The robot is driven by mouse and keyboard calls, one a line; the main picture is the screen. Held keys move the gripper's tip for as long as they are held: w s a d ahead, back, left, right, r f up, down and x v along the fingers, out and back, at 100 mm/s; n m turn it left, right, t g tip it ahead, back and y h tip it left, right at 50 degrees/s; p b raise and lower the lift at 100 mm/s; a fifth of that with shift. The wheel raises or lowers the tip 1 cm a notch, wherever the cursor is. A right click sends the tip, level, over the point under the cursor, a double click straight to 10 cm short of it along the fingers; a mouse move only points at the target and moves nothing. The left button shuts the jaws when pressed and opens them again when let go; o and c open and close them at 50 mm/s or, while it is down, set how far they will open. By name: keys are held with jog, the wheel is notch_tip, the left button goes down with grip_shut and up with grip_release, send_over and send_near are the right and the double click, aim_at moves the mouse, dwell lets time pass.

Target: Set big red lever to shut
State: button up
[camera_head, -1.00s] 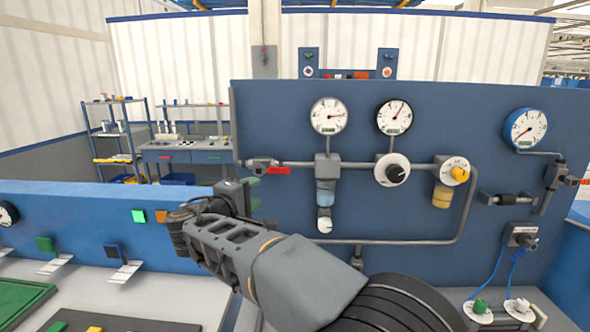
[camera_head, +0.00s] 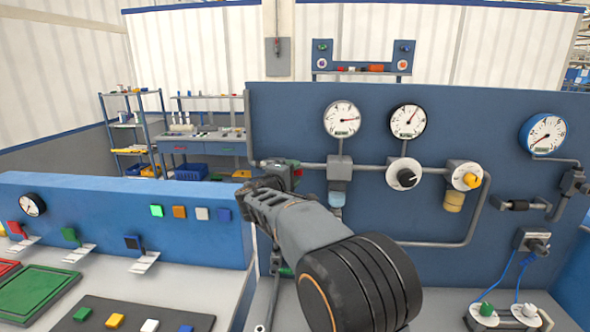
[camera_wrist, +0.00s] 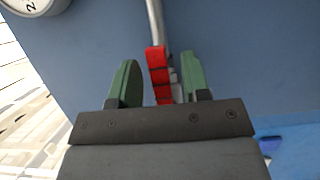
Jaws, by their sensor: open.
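The red lever (camera_head: 298,172) is on the pipe at the left end of the tall blue panel. It is mostly hidden behind my arm and gripper in the head view. In the wrist view the red lever (camera_wrist: 159,75) is seen close up, roughly in line with the grey pipe (camera_wrist: 155,22). My gripper (camera_wrist: 160,82) is open, with one green finger on each side of the lever. The lever seems nearer the right finger; I cannot tell whether it touches. In the head view my gripper (camera_head: 289,171) is at the panel's left edge.
The tall blue panel (camera_head: 375,210) carries gauges, pipes and a black knob (camera_head: 405,178). A low blue wall (camera_head: 110,220) with lit squares and small switches stands at the left. A bench holds a green tray (camera_head: 40,293) and a dark strip of coloured blocks (camera_head: 135,315).

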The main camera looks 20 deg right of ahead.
jog(key=shift+w+d, duration=0.2)
jog(key=shift+d, duration=0.05)
grip_shut()
dwell(0.3)
